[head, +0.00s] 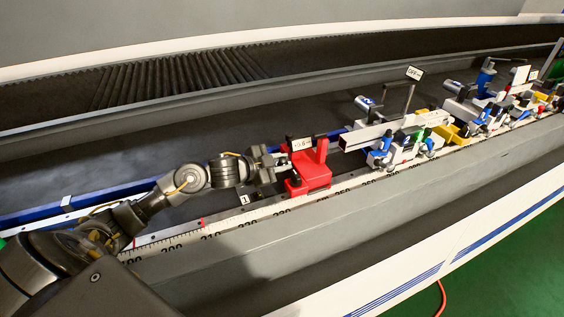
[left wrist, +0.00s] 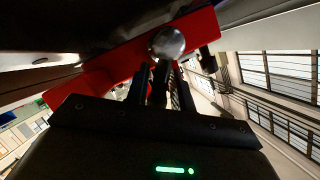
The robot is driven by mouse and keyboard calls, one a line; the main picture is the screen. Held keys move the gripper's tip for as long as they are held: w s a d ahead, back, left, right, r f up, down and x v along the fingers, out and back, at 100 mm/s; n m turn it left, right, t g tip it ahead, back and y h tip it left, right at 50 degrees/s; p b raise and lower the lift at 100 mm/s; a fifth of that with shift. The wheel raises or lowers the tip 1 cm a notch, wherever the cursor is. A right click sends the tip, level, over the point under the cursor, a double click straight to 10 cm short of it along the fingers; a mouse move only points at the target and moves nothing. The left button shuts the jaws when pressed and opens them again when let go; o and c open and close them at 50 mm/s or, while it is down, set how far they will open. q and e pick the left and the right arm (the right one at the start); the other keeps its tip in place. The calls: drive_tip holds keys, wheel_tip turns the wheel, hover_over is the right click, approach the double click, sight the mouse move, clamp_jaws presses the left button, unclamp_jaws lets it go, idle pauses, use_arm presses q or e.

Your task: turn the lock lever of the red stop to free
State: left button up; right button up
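The red stop (head: 312,174) sits on the rail with the scale, in the middle of the head view. It carries a small white sign and a dark upright post. My left gripper (head: 280,168) is at the left side of the stop, very close to it. In the left wrist view the red stop (left wrist: 112,72) runs diagonally across the top. A shiny round knob (left wrist: 168,43) shows before it, just beyond my dark fingers (left wrist: 160,84). The lever's setting is not readable. My right gripper is out of view.
White clamp units with blue, green and yellow parts (head: 405,143) stand along the rail to the right of the stop. A tall post with a sign (head: 413,74) rises there. A dark bellows cover (head: 180,76) lies behind. The grey front ledge (head: 330,235) is clear.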

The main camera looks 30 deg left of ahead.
use_arm(q)
drive_tip(key=shift+o, duration=1.1)
drive_tip(key=shift+s, duration=0.1)
drive_tip(key=shift+b+v, duration=1.05)
drive_tip(key=shift+v, duration=4.25)
drive_tip(key=p+x, duration=0.2)
drive_tip(key=x, duration=0.9)
